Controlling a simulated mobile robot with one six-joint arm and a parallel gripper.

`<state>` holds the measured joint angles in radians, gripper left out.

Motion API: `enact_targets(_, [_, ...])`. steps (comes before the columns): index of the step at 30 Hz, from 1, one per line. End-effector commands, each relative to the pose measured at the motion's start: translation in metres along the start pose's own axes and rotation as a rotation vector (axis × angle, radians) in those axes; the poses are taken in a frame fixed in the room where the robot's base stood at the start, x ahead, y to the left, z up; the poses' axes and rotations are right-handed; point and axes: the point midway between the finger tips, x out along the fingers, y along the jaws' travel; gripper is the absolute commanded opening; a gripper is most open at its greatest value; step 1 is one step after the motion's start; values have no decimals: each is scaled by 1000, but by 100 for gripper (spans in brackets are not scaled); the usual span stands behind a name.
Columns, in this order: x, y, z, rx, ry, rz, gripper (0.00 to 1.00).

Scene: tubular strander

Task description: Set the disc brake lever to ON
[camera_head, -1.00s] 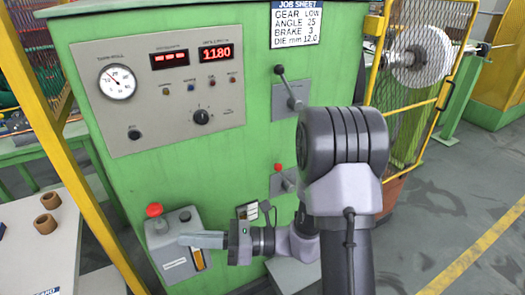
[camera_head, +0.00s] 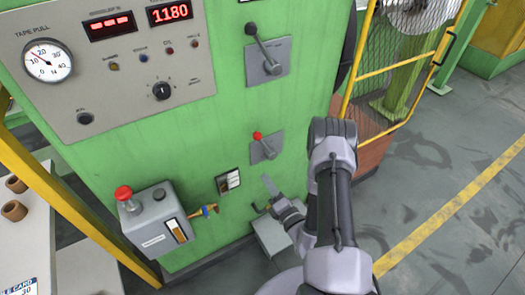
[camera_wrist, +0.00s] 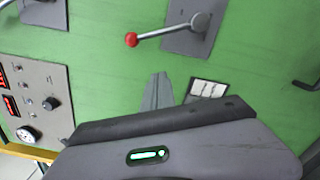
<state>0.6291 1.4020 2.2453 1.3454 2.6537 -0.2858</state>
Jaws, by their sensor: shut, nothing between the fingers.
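A short lever with a red knob (camera_head: 257,136) sits on a small grey plate (camera_head: 270,149) on the green cabinet front. I take it for the disc brake lever, though I can read no label on it. Its knob tilts up and left from the pivot. In the wrist view its red knob (camera_wrist: 131,40) and silver arm (camera_wrist: 165,32) show in full. My gripper (camera_head: 267,182) is shut and empty, just below the lever plate and apart from it. Its closed fingers (camera_wrist: 158,92) also show in the wrist view, pointing towards the cabinet.
A larger black-knobbed lever (camera_head: 261,47) is above. A grey box (camera_head: 152,220) with a red button is at lower left. A small white label plate (camera_head: 228,181) is left of my gripper. The gauge panel (camera_head: 120,70) is at upper left; a yellow mesh guard (camera_head: 395,70) is at right.

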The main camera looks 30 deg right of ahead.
Motion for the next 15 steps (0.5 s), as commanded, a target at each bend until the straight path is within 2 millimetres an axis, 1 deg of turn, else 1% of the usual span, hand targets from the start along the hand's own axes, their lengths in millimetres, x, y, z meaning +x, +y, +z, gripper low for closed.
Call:
enact_targets(2, [6,0,-1,-4,3,4,0])
enact_targets(5, [23,1,-2,-4,4,6,0])
enact_targets(15, [97,1,-2,-4,3,7,0])
